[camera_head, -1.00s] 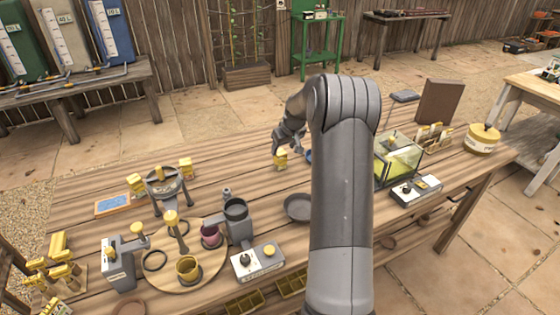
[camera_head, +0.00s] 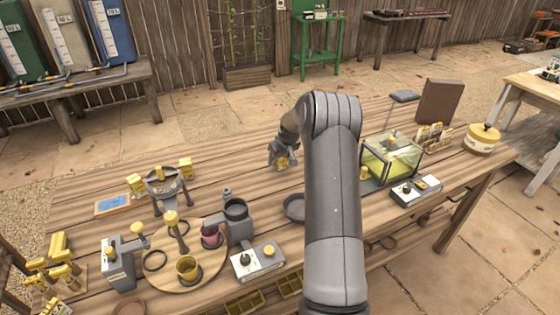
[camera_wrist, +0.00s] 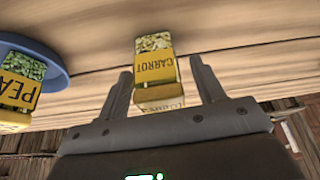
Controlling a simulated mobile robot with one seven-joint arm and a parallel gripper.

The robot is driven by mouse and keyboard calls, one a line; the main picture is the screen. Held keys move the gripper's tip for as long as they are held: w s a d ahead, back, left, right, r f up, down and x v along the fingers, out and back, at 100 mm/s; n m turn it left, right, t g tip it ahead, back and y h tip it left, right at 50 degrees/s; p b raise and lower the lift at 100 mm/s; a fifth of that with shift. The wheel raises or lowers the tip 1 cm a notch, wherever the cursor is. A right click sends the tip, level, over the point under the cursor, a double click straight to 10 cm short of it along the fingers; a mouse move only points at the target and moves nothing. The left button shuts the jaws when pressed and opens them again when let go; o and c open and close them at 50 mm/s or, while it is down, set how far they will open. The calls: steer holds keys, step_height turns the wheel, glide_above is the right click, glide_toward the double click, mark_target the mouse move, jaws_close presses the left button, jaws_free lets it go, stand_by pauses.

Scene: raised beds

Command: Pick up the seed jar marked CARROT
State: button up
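The seed jar marked CARROT (camera_wrist: 155,69) has a yellow label and pale contents; its lettering appears upside down in the wrist view. Its lid end lies between the two fingers of my gripper (camera_wrist: 162,86), with a visible gap on each side. My gripper is open. In the head view my gripper (camera_head: 283,154) is low over the table at the jar, which shows only as a small yellow patch (camera_head: 282,162), partly hidden by the fingers.
A dark round dish (camera_head: 294,207) lies in front of my gripper, partly behind my arm. A glass case (camera_head: 392,160) stands to the right. A grinder-like device (camera_head: 236,220) and a control box (camera_head: 257,260) stand nearer. The table left of my gripper is mostly clear.

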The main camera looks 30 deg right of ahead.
steer(key=c, duration=1.1)
steer(key=shift+o, duration=0.2)
